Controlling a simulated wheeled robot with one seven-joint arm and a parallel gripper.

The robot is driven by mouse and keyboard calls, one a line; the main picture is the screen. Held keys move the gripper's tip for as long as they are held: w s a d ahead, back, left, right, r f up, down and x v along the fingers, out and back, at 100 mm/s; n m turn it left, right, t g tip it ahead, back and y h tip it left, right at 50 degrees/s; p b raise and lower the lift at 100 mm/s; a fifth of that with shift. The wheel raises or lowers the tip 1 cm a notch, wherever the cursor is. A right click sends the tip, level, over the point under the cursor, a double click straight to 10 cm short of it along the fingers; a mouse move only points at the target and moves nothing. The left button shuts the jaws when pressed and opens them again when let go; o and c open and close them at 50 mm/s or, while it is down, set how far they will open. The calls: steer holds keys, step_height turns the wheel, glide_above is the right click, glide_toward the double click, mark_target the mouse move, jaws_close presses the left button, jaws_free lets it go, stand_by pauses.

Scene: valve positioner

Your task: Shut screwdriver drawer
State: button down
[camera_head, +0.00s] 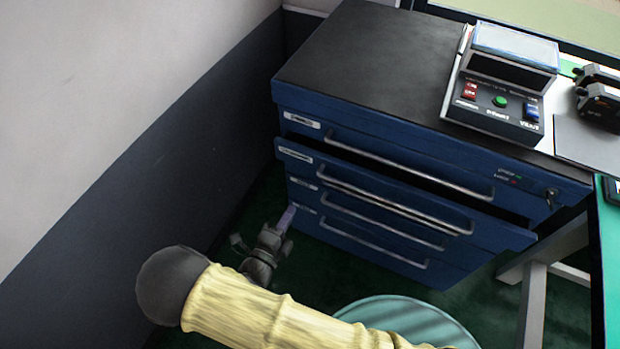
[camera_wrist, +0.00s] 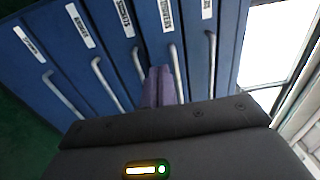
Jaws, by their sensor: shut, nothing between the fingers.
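The blue tool cabinet (camera_head: 430,150) has a stack of drawers with long bar handles. Its second drawer from the top (camera_head: 400,188) stands partly pulled out, with a dark gap above its front; the other drawers look closed. Its label is too small to read in the head view. My gripper (camera_head: 287,217) is shut and empty, near the left end of the lower drawer fronts. In the wrist view, my purple fingers (camera_wrist: 160,88) are together and point at the drawer fronts, beside a drawer handle (camera_wrist: 178,72). I cannot tell whether they touch a front.
A control box (camera_head: 505,85) with buttons stands on the cabinet's right side, by a white desk surface. A grey wall (camera_head: 150,180) runs along the left. A round pale teal seat (camera_head: 410,318) stands in front of the cabinet. Dark green floor shows between them.

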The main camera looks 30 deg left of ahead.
mark_target(317, 166)
steer(key=w, duration=1.4)
steer(key=w+p, duration=0.1)
steer(key=w, duration=0.4)
steer(key=shift+r, duration=0.15)
steer(key=shift+r, duration=0.1)
